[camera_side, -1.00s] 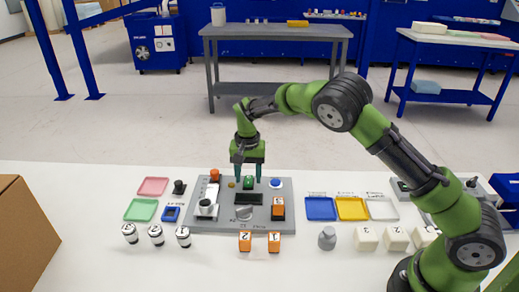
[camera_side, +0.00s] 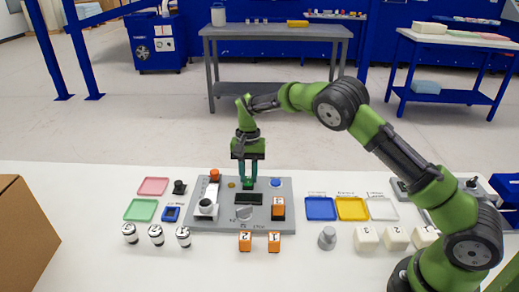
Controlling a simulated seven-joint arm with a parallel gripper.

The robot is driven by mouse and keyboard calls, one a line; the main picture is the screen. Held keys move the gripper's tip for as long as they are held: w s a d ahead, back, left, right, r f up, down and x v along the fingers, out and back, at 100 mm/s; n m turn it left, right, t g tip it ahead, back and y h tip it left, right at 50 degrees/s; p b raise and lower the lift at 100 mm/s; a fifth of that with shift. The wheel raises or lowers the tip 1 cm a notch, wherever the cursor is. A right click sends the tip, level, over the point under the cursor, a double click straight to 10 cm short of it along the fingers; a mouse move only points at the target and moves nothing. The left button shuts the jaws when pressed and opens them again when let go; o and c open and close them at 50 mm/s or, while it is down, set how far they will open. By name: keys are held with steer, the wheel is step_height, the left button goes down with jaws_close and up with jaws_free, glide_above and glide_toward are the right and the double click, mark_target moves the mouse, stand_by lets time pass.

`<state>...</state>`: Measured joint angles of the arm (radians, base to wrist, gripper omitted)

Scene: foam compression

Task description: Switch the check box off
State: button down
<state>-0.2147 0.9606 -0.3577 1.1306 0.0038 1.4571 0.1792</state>
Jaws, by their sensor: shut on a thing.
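The grey panel box (camera_side: 262,223) sits on the white table in the middle, with several controls on it. A small green part (camera_side: 248,186) stands at its back middle, just behind a dark display (camera_side: 249,199). My gripper (camera_side: 249,182) points straight down there, with its teal fingers closed on the green part and largely hiding it. A red-orange knob (camera_side: 214,175), a blue round button (camera_side: 275,183) and a grey dial (camera_side: 244,213) are also on the panel. An orange numbered cube (camera_side: 278,208) sits at its right. I cannot tell the switch's position.
Pink (camera_side: 153,186) and green (camera_side: 141,209) trays lie left of the panel, with several white cylinders in front. Blue (camera_side: 321,208) and yellow (camera_side: 352,208) trays and white blocks are right. A cardboard box (camera_side: 25,237) is at far left.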

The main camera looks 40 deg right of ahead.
steer(key=c, duration=0.9)
jaws_free()
steer(key=r, duration=0.5)
steer(key=w+d+r, duration=0.1)
steer(key=r, duration=0.5)
steer(key=d+r, duration=0.1)
steer(key=r, duration=0.4)
steer(key=shift+w+r, duration=0.35)
steer(key=shift+w, duration=0.05)
